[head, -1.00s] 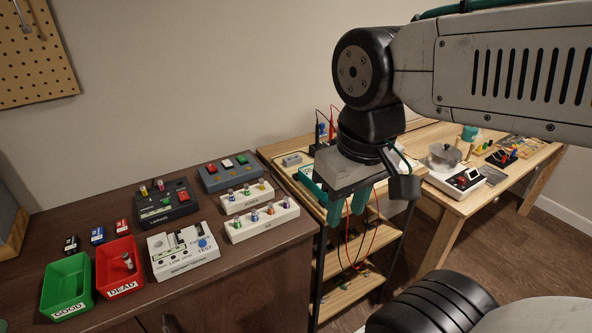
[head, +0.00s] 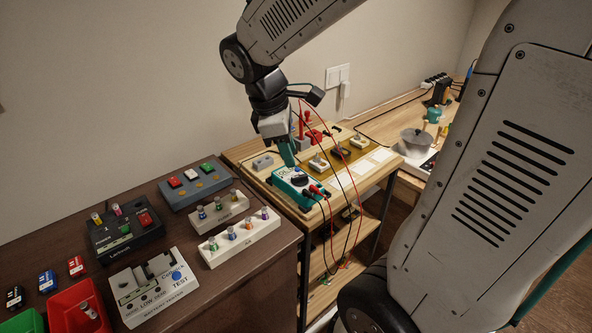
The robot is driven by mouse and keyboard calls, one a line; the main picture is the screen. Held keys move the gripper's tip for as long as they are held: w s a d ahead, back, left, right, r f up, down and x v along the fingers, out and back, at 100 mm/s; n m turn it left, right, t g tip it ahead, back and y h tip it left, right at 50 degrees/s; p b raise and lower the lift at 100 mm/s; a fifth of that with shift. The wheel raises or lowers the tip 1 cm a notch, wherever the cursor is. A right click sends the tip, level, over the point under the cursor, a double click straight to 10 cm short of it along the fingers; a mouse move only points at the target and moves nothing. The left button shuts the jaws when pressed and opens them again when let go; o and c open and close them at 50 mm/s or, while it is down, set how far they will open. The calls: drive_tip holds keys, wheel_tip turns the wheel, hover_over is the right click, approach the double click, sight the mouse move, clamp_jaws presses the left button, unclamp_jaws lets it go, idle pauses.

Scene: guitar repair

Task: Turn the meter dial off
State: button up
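The meter (head: 284,182) is a teal-cased multimeter with a dark dial (head: 299,179) on its face. It lies on the light wooden cart, and red and black leads run from its front end. My gripper (head: 289,164) points down just above the meter's back edge, with its teal fingers close behind the dial. The fingers overlap in this view, so I cannot tell their gap or whether they touch the meter. The dial's pointer is too small to read.
Leads (head: 349,185) loop above the cart and hang off its front. Small component blocks (head: 319,163) sit right of the meter. A dark bench (head: 240,274) at left holds a battery tester (head: 150,290) and white battery racks (head: 239,237).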

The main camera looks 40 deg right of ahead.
sight(299, 176)
drive_tip(key=w+d+f+n, duration=0.1)
drive_tip(key=d+f, duration=0.1)
drive_tip(key=f, duration=0.2)
drive_tip(key=w+d+f+n, duration=0.2)
drive_tip(key=f, duration=0.2)
drive_tip(key=w+d+f+n+h, duration=0.1)
drive_tip(key=w+d+f, duration=0.1)
drive_tip(key=f, duration=0.1)
drive_tip(key=shift+f+n+g, duration=0.3)
drive_tip(key=shift+f, duration=0.1)
clamp_jaws()
